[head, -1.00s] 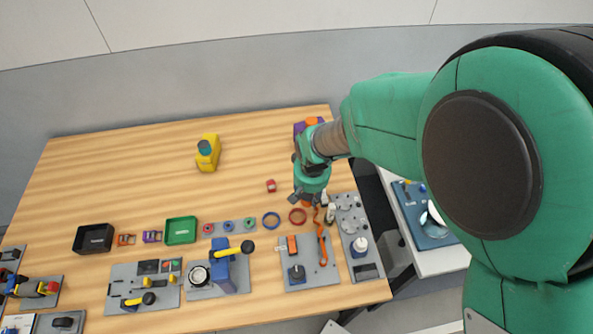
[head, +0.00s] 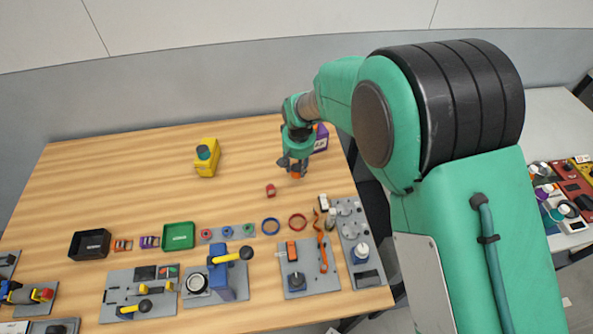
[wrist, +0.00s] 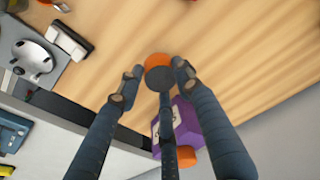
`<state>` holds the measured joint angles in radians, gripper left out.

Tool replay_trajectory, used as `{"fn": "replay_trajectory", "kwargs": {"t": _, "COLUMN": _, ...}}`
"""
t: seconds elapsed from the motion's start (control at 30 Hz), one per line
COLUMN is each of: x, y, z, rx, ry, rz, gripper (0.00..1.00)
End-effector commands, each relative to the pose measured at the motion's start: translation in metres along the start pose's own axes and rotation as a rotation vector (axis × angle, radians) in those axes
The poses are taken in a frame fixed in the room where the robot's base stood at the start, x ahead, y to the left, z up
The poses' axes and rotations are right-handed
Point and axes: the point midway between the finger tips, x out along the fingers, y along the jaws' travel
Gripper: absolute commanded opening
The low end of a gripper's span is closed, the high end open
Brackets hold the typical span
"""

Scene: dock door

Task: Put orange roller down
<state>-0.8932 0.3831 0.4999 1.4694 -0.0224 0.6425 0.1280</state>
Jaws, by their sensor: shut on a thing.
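My gripper (head: 293,165) is over the back right part of the wooden table, shut on the orange roller (head: 297,175). Only a small orange part of the roller shows below the fingers in the head view. In the wrist view the roller (wrist: 157,60) is a short orange round piece with a dark grey end, between the fingertips of my gripper (wrist: 158,72). I cannot tell whether its underside touches the table (head: 120,170).
A purple box (head: 321,141) stands close behind and right of my gripper, near the table edge. A small red object (head: 270,190) lies in front left. A yellow block (head: 207,158) stands farther left. Boards, rings and trays fill the front; bare wood lies between.

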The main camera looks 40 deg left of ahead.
Motion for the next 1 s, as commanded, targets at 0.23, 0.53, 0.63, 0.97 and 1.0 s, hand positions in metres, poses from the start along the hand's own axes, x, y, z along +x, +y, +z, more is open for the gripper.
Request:
{"fn": "replay_trajectory", "kwargs": {"t": 0.23, "x": 0.002, "y": -0.001, "z": -0.011, "rx": 0.0, "ry": 0.001, "rz": 0.0, "gripper": 0.05}}
{"fn": "replay_trajectory", "kwargs": {"t": 0.53, "x": 0.004, "y": -0.001, "z": -0.011, "rx": 0.0, "ry": 0.001, "rz": 0.0, "gripper": 0.05}}
{"fn": "replay_trajectory", "kwargs": {"t": 0.63, "x": 0.011, "y": -0.001, "z": -0.009, "rx": 0.0, "ry": 0.0, "rz": 0.0, "gripper": 0.05}}
{"fn": "replay_trajectory", "kwargs": {"t": 0.97, "x": 0.037, "y": -0.001, "z": -0.006, "rx": 0.0, "ry": 0.001, "rz": 0.0, "gripper": 0.05}}
{"fn": "replay_trajectory", "kwargs": {"t": 1.0, "x": 0.037, "y": -0.001, "z": -0.006, "rx": 0.0, "ry": 0.001, "rz": 0.0, "gripper": 0.05}}
